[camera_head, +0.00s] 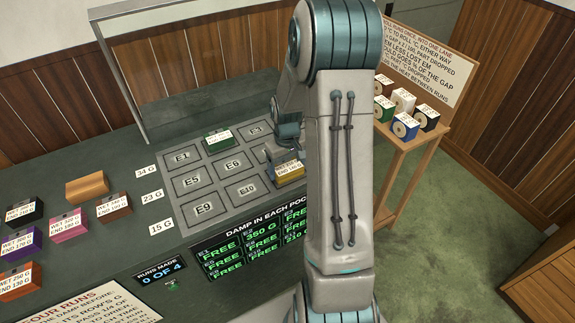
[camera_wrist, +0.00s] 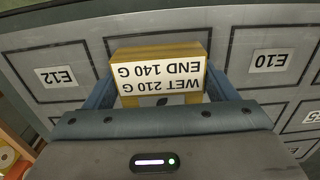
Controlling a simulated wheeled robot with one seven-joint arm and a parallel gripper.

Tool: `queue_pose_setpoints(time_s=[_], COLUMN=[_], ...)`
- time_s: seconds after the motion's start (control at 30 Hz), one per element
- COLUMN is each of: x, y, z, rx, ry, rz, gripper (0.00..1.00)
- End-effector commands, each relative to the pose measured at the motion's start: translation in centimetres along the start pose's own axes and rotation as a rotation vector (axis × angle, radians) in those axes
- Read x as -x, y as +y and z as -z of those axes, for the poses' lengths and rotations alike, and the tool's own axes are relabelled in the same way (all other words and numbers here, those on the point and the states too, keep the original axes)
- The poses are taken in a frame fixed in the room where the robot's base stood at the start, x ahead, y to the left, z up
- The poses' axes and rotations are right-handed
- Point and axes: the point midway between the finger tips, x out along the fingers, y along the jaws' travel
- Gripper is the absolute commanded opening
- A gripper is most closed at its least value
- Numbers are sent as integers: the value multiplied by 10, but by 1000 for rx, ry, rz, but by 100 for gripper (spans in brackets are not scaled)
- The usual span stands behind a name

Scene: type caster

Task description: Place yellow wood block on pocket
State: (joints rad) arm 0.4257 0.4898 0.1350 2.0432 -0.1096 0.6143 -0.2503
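The yellow wood block (camera_head: 290,173) has a white label reading WET 210 G, END 140 G. In the wrist view the block (camera_wrist: 158,52) sits between the two blue fingers of my gripper (camera_wrist: 160,88), which press against its sides. In the head view my gripper (camera_head: 280,155) is over the lower right part of the grey pocket board (camera_head: 205,215), right of pocket E10 (camera_head: 247,188). In the wrist view the block lies between pockets E12 (camera_wrist: 57,77) and E10 (camera_wrist: 270,61), covering the pocket between them. I cannot tell whether it touches the board.
A green block (camera_head: 217,141) stands in the board's back row. Several labelled blocks and a plain wooden block (camera_head: 87,187) stand at left. A display panel (camera_head: 255,245) lies in front of the board. Several blocks stand on a side table (camera_head: 408,150) at right. My arm hides the board's right side.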

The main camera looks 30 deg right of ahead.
Motion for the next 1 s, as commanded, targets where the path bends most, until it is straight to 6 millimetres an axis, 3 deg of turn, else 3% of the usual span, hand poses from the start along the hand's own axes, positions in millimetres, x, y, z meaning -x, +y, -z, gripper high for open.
queue_pose_setpoints(time_s=[0.07,0.37,0.5,1.0], x=[0,2,11,108], y=[0,0,0,0], z=[0,0,1,1], rx=[0,0,0,0], ry=[0,0,3,3], rz=[0,0,-1,-2], gripper=[99,99,99,99])
